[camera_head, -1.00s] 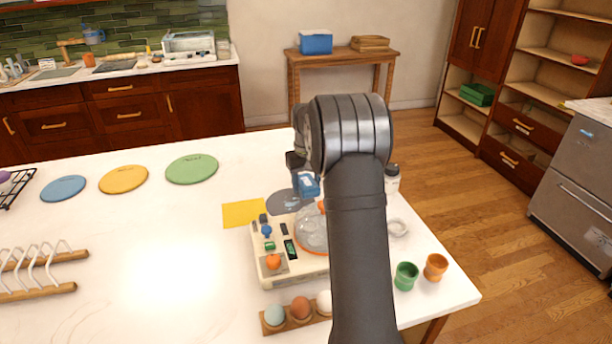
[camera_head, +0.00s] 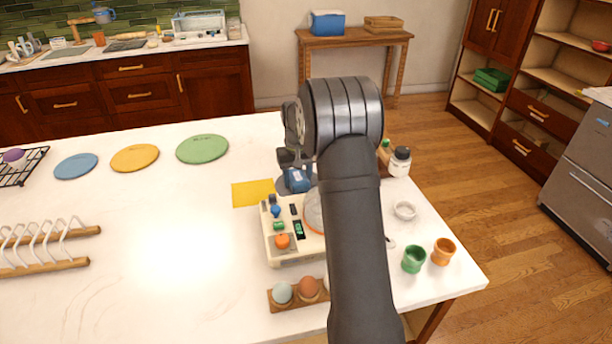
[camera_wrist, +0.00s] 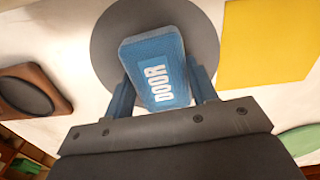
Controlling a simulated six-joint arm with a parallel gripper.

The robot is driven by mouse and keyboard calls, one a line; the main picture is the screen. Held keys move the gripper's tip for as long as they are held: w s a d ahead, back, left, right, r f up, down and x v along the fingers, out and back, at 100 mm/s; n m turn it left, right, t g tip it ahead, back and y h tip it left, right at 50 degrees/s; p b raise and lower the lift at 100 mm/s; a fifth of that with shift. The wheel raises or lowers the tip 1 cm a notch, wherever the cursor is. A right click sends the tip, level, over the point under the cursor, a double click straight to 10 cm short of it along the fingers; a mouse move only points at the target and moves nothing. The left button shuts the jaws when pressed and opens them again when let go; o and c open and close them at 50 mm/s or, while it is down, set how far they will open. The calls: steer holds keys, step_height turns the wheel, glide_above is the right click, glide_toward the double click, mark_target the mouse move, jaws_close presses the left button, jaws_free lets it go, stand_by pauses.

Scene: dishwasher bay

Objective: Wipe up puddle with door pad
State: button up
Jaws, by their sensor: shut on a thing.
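The blue pad (camera_wrist: 163,80), marked DOOR in white, is in my gripper (camera_wrist: 160,88), with one finger on each side of it. In the head view the pad (camera_head: 297,180) is beside the cream device, partly hidden by my gripper (camera_head: 296,172). In the wrist view a flat dark grey round shape (camera_wrist: 112,35) lies behind the pad; contact between them cannot be told. Its edge also shows in the head view (camera_head: 282,186). I cannot make out a puddle for certain on the white counter (camera_head: 170,230).
A yellow sheet (camera_head: 252,193) lies left of the pad. A cream device (camera_head: 292,256), an egg holder (camera_head: 283,305), a green cup (camera_head: 414,259) and an orange cup (camera_head: 443,251) stand nearer the front. A lidded jar (camera_head: 400,163) stands right.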

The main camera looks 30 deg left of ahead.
steer(key=shift+s+a, duration=0.55)
steer(key=shift+s, duration=0.05)
steer(key=w+d, duration=0.5)
steer(key=shift+s+a, duration=2.35)
steer(key=shift+w+d, duration=2.45)
step_height(320, 180, up, 8)
steer(key=shift+s+a+r, duration=0.1)
steer(key=shift+s+r, duration=0.05)
